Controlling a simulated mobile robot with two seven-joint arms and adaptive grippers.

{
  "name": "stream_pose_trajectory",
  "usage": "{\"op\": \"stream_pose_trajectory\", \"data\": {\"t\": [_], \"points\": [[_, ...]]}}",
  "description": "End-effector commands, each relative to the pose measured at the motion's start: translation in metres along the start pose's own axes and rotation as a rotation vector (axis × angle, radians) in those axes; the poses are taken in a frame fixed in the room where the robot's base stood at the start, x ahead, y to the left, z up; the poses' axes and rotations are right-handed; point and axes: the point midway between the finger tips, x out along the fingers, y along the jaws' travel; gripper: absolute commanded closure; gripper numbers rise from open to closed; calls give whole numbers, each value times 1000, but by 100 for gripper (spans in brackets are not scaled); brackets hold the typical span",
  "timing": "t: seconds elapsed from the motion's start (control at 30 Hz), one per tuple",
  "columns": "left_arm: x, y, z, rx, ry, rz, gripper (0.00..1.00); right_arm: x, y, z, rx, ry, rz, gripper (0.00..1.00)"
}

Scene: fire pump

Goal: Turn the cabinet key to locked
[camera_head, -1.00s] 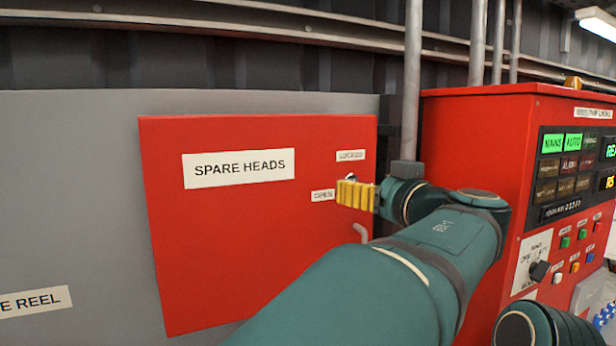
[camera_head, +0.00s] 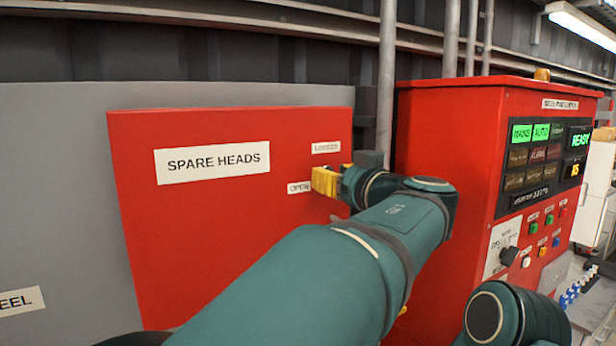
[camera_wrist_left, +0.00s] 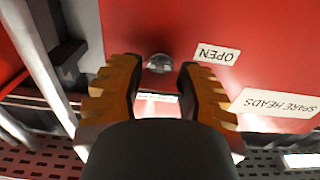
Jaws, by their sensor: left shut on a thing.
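The red cabinet (camera_head: 210,240) has a "SPARE HEADS" label. At its right edge are a small "LOCKED" label (camera_head: 326,147) and an "OPEN" label (camera_head: 299,187). My left gripper (camera_head: 325,181), with yellow fingers, is at the cabinet face between these labels. In the left wrist view, a round metal lock (camera_wrist_left: 158,63) shows between and just beyond the fingertips (camera_wrist_left: 158,72), near the "OPEN" label (camera_wrist_left: 217,54). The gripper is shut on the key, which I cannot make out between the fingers. My right gripper is not in view.
A grey panel (camera_head: 60,180) lies left of the cabinet. A vertical pipe (camera_head: 386,80) and the red pump control box (camera_head: 445,130) with lit displays and a selector knob (camera_head: 508,255) stand close on the right.

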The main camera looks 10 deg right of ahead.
Motion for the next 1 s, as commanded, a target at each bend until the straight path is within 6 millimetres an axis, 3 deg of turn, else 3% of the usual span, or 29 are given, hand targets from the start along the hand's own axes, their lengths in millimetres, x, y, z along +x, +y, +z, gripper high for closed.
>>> {"op": "stream_pose_trajectory", "data": {"t": [0.37, 1.0], "points": [[0, 0, 2, 152, 0, 0, 98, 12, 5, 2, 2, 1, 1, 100], [0, 0, 0, 748, -1, -1, 99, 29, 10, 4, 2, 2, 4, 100]]}}
